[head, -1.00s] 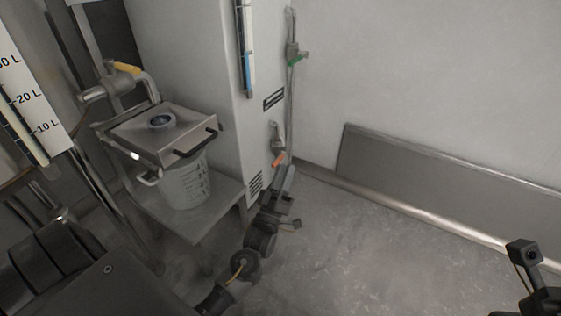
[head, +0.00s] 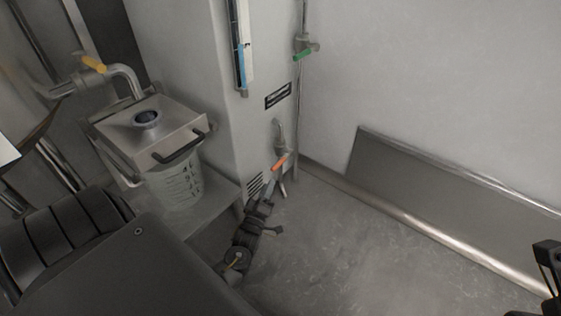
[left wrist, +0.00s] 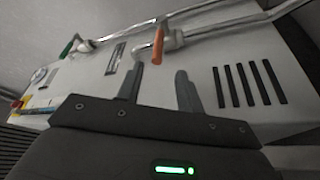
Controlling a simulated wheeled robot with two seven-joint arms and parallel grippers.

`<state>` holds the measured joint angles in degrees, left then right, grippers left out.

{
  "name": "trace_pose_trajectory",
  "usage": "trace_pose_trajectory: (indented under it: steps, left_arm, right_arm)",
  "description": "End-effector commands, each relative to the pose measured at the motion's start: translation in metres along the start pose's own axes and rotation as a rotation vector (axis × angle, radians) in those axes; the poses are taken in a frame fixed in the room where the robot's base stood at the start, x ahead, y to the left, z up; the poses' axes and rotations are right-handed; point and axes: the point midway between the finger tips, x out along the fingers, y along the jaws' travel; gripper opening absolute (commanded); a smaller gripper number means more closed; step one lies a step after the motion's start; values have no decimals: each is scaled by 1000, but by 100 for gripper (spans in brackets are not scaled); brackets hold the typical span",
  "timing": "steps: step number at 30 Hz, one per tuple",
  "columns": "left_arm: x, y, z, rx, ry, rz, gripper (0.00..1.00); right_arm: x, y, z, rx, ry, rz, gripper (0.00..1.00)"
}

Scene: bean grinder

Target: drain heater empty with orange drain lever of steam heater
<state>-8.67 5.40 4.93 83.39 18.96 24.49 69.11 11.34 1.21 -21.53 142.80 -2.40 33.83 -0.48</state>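The steam heater (head: 215,110) is a tall pale cabinet with a sight tube (head: 242,65) holding blue liquid. Its orange drain lever (head: 280,163) sits on a valve low on the side by the wall. The lever also shows in the left wrist view (left wrist: 157,46), hanging just beyond the fingertips. My left gripper (head: 269,188) is just below the lever in the head view. In the left wrist view its two fingers (left wrist: 158,72) are apart with nothing between them.
A green lever (head: 304,53) sits higher on the pipe. To the left, a metal hopper box (head: 180,128) rests over a clear measuring jug (head: 180,188) on a shelf. A yellow-handled valve (head: 93,64) is behind it. A grey panel (head: 440,190) leans on the wall; the floor is clear.

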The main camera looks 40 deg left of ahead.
Motion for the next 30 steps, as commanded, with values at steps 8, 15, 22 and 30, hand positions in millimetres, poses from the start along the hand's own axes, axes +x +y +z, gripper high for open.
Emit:
trace_pose_trajectory:
  steps: [8, 15, 22, 30]
  left_arm:
    - [44, 0, 5, 0, -3, 10, 37]
    - [85, 0, 4, -1, -3, 6, 37]
    - [104, 2, 3, -1, -2, 4, 37]
    - [107, 2, 2, -1, -2, 3, 37]
  right_arm:
    - [2, -10, -5, 25, 46, -25, 0]
    - [8, -16, -7, 37, 84, -36, 0]
    - [12, -15, -6, 34, 96, -28, 0]
    - [14, -14, -6, 33, 96, -27, 0]
